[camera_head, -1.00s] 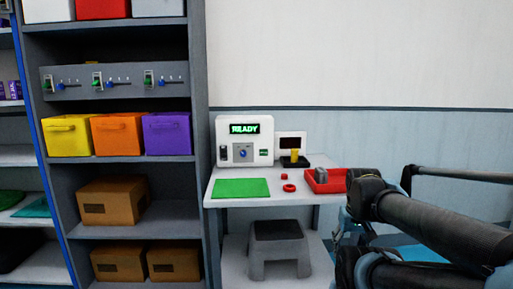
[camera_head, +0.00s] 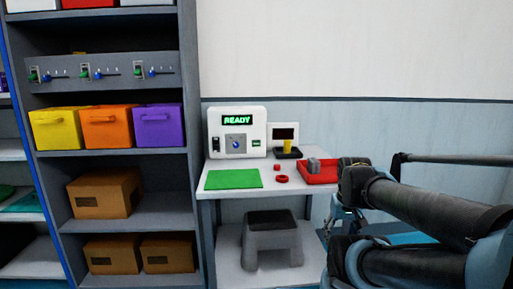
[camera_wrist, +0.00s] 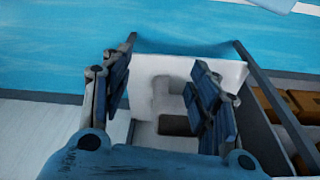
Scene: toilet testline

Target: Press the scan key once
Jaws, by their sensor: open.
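A white machine (camera_head: 214,117) stands at the back of a small white table (camera_head: 222,193) in the head view. Its screen (camera_head: 237,120) reads READY in green. Below are a square panel with a round blue button (camera_head: 237,145), a dark switch (camera_head: 216,144) on the left and a small green key (camera_head: 257,143) on the right. The key labels are too small to read. My gripper (camera_wrist: 166,95) is open and empty in the wrist view, pointing down past a white surface. It is to the right of the machine and well apart from it.
On the table are a green mat (camera_head: 232,179), red rings (camera_head: 282,179), a red tray (camera_head: 318,176) and a dark stand with a yellow part (camera_head: 287,150). A grey stool (camera_head: 272,235) is underneath. A tall shelf (camera_head: 195,200) stands close on the left.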

